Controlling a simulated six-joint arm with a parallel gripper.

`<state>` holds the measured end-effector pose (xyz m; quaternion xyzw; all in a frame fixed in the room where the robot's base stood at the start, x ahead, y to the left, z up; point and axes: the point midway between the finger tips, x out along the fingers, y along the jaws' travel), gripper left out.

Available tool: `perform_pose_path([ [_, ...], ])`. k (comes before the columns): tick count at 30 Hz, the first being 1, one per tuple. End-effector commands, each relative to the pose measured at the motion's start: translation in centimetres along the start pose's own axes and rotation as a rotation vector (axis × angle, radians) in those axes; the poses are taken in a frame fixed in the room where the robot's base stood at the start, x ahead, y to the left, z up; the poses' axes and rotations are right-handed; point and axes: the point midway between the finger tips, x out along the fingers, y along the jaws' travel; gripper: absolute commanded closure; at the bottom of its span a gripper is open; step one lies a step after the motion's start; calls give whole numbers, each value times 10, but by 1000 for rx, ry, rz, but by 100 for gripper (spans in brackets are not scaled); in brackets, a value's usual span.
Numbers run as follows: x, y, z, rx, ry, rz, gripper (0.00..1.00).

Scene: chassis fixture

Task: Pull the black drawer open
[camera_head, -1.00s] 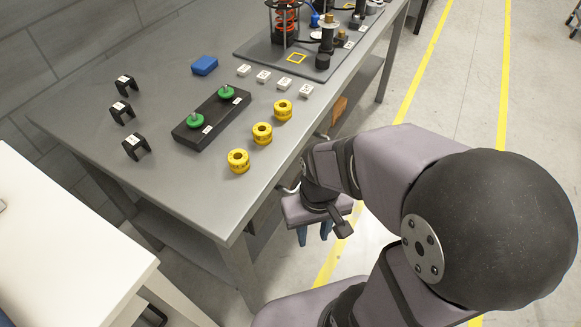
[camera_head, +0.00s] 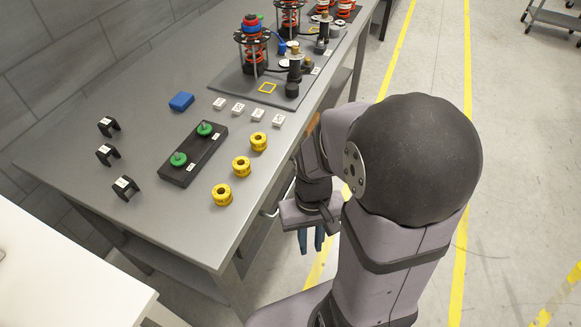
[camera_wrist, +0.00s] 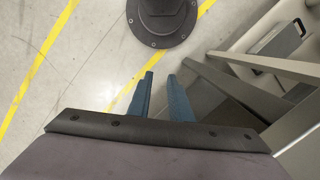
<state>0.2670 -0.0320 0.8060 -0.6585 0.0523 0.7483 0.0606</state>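My gripper (camera_head: 311,246) hangs beside the front edge of the grey workbench (camera_head: 225,245), below its top, with its two blue fingers pointing down. In the wrist view the fingers (camera_wrist: 161,76) stand apart with only floor between them, so it is open and empty. A thin light handle (camera_head: 271,212) shows under the bench edge, just left of my gripper. The black drawer's front is mostly hidden by the bench top and my arm. In the wrist view a dark grey box-like part (camera_wrist: 277,40) at upper right may be the drawer, apart from the fingers.
A white table (camera_head: 60,270) stands lower left.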

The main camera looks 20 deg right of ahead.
Motion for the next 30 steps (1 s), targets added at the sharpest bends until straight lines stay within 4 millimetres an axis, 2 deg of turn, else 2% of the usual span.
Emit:
perform_pose_path([
  [1,-26,5,-3,36,-15,-10,82],
  [5,-52,13,-30,136,-16,-48,82],
  [7,-65,17,-55,212,6,-77,82],
  [11,-73,13,-113,355,95,-137,82],
  [12,-81,12,-128,398,130,-156,82],
  [15,-98,7,-154,511,187,-204,82],
  [21,-98,6,-156,611,186,-223,82],
  [30,-91,4,-157,619,181,-223,82],
])
